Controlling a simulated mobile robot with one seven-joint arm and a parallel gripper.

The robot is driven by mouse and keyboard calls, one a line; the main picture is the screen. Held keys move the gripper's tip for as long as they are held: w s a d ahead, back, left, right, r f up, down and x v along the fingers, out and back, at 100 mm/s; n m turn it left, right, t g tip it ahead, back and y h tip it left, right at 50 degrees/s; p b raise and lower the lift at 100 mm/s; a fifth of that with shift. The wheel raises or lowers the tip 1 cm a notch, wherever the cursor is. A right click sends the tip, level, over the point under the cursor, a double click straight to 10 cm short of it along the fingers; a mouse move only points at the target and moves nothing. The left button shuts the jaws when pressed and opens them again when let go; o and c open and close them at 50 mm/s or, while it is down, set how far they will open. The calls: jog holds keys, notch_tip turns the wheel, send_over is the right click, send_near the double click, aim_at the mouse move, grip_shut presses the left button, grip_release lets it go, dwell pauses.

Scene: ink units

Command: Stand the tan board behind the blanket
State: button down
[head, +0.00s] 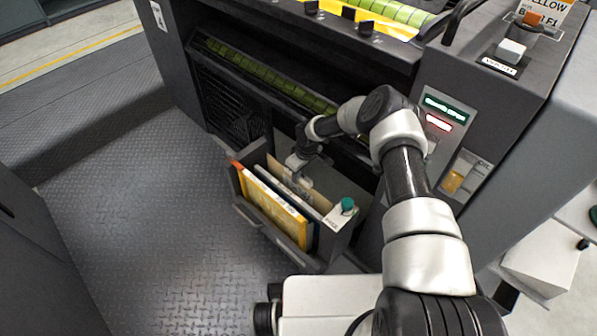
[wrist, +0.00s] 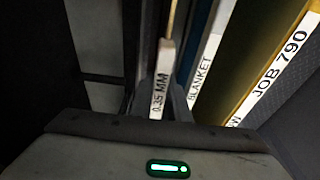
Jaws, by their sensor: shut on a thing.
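The tan board (head: 275,168) stands in the bin (head: 243,213) on the floor beside the machine. It also shows in the wrist view (wrist: 171,20), with a white end label reading 0.35 MM. My gripper (head: 295,178) is shut on its upper edge; the fingers also show in the wrist view (wrist: 160,104). The blanket (head: 290,189), pale edged, stands just in front of the board. Its label shows to the right of the board in the wrist view (wrist: 203,70), with a gap between them. The board's lower edge is hidden, so I cannot tell whether it rests on the bin floor.
A yellow board (head: 272,210) stands at the bin's front; its JOB 790 label shows in the wrist view (wrist: 280,65). The dark machine (head: 235,110) rises close behind. The left floor is clear.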

jog(key=shift+f, duration=0.55)
dwell(0.6)
jog(key=c, duration=1.6)
grip_release()
jog(key=r+p, duration=0.1)
jog(key=r, duration=0.4)
jog(key=s+d+r+p, duration=0.1)
jog(key=r+p, duration=0.1)
jog(key=r, duration=0.4)
jog(key=s+d+r+p, duration=0.1)
jog(key=r+p, duration=0.1)
jog(key=r, duration=0.4)
jog(key=shift+s+d, duration=0.2)
jog(key=shift+d, duration=0.05)
jog(key=shift+r, duration=0.1)
notch_tip(320, 180, up, 5)
jog(key=p, duration=0.2)
jog(key=shift+p, duration=0.35)
jog(key=shift+s, duration=0.1)
